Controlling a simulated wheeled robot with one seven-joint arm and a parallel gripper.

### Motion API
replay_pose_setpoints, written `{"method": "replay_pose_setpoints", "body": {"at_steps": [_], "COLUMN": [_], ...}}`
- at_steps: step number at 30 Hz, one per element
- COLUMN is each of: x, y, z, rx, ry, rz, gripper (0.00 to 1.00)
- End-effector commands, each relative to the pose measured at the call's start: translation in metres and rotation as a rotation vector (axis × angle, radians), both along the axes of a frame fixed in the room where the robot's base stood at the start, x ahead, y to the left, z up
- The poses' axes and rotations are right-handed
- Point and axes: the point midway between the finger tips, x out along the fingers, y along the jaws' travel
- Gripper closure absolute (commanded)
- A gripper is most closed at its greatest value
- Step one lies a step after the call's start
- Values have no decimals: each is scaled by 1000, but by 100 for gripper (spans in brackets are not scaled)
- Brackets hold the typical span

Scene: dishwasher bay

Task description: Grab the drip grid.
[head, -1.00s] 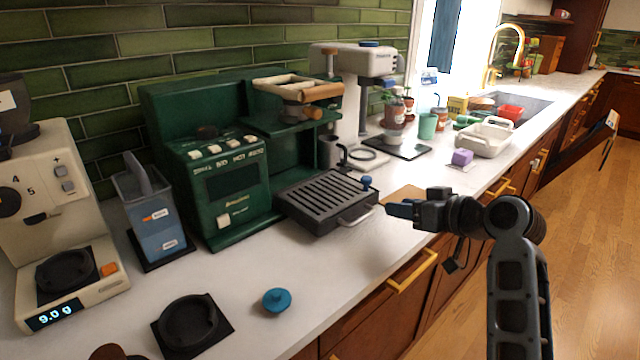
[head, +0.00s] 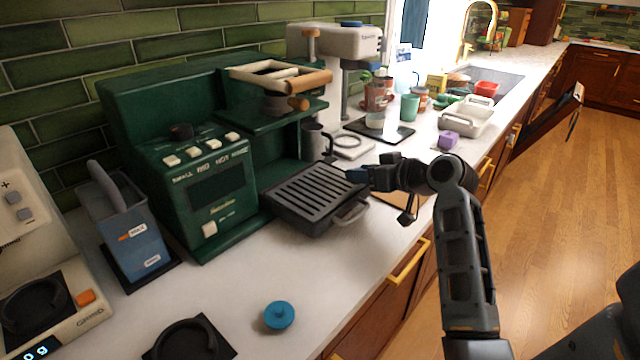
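The drip grid (head: 312,189) is a dark slotted plate on top of a black drip tray (head: 300,216) with a grey front handle. The tray sits on the counter at the front of the green coffee machine (head: 205,190). My gripper (head: 352,176) is just right of the grid, close to its right edge and pointing left. The view is side-on, so I cannot tell whether the fingers are open or touching the grid. The fingers partly hide the grid's right corner.
A blue knob-topped lid (head: 279,315) lies on the counter in front. A blue container (head: 130,225) stands left of the machine. A dark mug (head: 316,142) stands behind the grid. The white counter (head: 240,285) before the tray is mostly clear.

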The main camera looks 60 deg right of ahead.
Motion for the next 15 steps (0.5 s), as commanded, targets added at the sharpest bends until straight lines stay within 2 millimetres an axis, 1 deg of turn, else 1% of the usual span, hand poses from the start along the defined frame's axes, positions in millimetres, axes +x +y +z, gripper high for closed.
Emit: {"method": "replay_pose_setpoints", "body": {"at_steps": [1,4,12,15], "x": [6,13,15,15], "y": [-3,-5,-5,-5], "z": [-1,-4,-6,-6], "rx": [0,0,-1,-1], "ry": [0,-1,-1,-1], "rz": [0,0,0,0], "gripper": [61,61,61,70]}}
